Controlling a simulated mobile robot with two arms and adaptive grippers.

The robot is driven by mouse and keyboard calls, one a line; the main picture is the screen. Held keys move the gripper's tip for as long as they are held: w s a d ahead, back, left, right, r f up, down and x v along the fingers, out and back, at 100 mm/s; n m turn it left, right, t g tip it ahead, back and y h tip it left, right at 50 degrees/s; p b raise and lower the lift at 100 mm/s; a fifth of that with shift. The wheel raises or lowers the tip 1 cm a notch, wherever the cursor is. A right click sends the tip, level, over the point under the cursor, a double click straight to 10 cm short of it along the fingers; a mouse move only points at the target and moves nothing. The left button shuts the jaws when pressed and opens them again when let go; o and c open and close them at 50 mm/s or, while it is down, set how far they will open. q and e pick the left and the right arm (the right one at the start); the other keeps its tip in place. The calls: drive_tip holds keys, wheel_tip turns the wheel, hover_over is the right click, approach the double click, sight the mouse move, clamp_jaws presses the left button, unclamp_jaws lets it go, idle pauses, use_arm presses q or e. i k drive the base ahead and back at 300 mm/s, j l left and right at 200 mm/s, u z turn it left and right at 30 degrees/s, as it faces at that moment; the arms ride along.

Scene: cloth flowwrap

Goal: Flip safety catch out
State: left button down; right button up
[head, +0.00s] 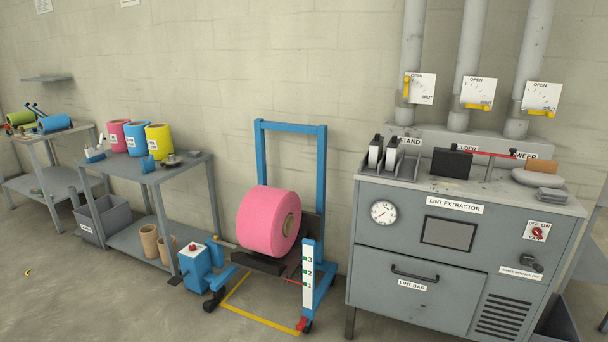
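I cannot clearly make out which part is the safety catch. A blue roll lifter (321,180) stands mid-view with a large pink roll (268,222) on its dark cradle. A white scale post (308,265) marked 1, 2 and 3 stands at its front right, with a red pointer (291,282) beside it. A small red piece (302,324) sits at the foot of the post. A blue box with a red knob (194,262) stands at the lifter's left. Neither gripper is in view.
A grey lint extractor cabinet (395,239) stands close on the right, with three pipes and lever plates above. A grey trolley (185,169) with coloured rolls is on the left. A yellow floor outline (262,318) runs under the lifter. The front left floor is mostly clear.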

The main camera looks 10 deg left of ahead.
sight(215, 241)
drive_tip(key=i+j, duration=1.1)
drive_tip(key=i, duration=0.25)
drive_tip(key=i+j+u, duration=0.1)
drive_tip(key=i+j, duration=0.9)
drive_tip(key=i, duration=0.35)
